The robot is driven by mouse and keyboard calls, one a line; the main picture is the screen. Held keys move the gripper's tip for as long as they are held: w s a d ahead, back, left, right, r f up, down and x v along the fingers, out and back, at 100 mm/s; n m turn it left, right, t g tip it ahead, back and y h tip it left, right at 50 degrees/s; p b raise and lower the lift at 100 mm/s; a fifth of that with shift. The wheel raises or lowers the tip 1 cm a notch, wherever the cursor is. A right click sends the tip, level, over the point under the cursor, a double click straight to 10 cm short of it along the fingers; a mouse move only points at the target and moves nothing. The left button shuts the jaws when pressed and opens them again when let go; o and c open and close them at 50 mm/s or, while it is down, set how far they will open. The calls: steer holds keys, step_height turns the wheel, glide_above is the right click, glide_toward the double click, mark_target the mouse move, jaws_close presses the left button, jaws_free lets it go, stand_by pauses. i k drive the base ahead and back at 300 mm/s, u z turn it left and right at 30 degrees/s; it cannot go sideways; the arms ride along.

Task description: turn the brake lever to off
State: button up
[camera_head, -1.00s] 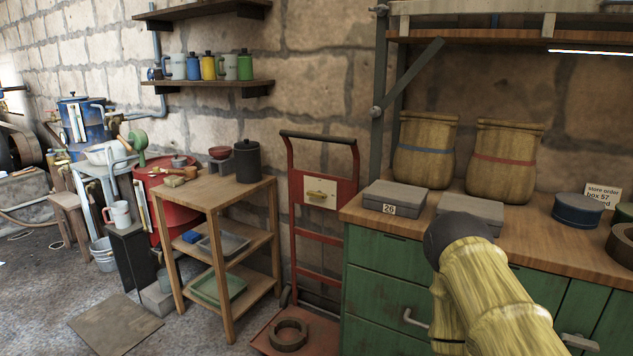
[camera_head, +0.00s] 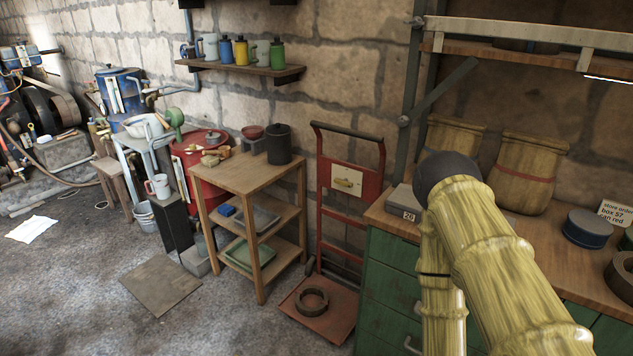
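I cannot make out a brake lever for certain. Machinery with dark wheels (camera_head: 50,108) and a blue part on top (camera_head: 22,57) stands at the far left, partly cut off by the picture's edge. A small yellowish handle-like piece (camera_head: 344,184) sits on a pale plate on the red hand truck (camera_head: 325,234); I cannot tell what it is. My arm, yellow and ribbed with a dark rounded end, crosses the lower right. My gripper does not show.
A wooden shelf table (camera_head: 236,178) stands beside a red drum (camera_head: 188,160). The green workbench (camera_head: 390,285) is at right. A flat brown board (camera_head: 160,284) and white paper (camera_head: 31,229) lie on the floor. The grey floor at lower left is mostly open.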

mark_target(344, 182)
steer(key=u, duration=1.35)
steer(key=i, duration=2.25)
steer(key=z, duration=1.5)
